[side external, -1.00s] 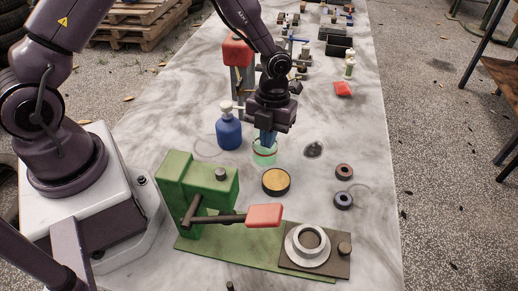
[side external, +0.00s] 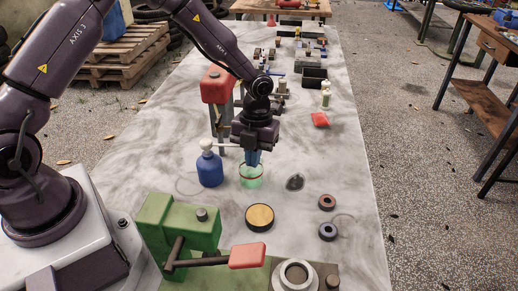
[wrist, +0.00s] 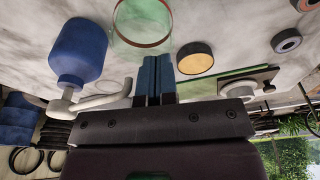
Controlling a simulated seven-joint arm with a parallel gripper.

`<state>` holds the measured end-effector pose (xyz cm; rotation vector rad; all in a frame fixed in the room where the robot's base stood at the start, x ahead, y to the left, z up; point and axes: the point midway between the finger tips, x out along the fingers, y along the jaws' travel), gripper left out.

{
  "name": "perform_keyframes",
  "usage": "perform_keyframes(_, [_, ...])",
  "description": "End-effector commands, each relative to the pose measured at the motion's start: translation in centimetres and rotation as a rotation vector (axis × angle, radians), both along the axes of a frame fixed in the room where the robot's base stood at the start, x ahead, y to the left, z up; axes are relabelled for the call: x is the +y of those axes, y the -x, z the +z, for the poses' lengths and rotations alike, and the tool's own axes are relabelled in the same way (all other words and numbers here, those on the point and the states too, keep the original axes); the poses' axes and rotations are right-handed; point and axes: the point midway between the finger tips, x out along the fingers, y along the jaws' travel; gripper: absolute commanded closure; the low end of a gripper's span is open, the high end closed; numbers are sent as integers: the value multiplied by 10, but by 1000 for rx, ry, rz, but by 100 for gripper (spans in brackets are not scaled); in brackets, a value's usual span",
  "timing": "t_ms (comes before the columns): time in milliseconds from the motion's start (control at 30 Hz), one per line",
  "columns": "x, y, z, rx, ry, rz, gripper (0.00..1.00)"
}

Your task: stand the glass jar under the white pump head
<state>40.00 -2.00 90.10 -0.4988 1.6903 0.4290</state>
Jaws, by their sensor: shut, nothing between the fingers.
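The glass jar (side external: 250,180) is clear greenish glass with a red band and stands upright on the marble bench. In the wrist view it shows at the top (wrist: 138,28), just beyond the fingertips. The blue bottle (side external: 209,172) stands to its left and carries the white pump head (side external: 206,145). The pump's pale spout (wrist: 100,100) points right, toward my gripper. My gripper (side external: 254,164) points down at the jar's rim, blue fingers together and empty. I cannot tell whether the fingertips touch the rim or whether the spout overhangs the jar.
A red-topped stand (side external: 216,88) rises behind the bottle. A yellow-topped round tin (side external: 259,217) and a green press with a red-handled lever (side external: 247,255) are in front. A dark round piece (side external: 295,182) and two rings (side external: 327,202) lie right. The bench's right side is mostly clear.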

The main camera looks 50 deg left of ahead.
Motion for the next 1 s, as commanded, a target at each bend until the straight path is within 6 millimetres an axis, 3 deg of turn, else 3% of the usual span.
perform_keyframes(600, [54, -86, 0, -2, 2, 1, 100])
perform_keyframes(867, [64, -100, 3, -4, -2, 4, 100])
perform_keyframes(1000, [59, -100, 30, -24, -40, 81, 100])
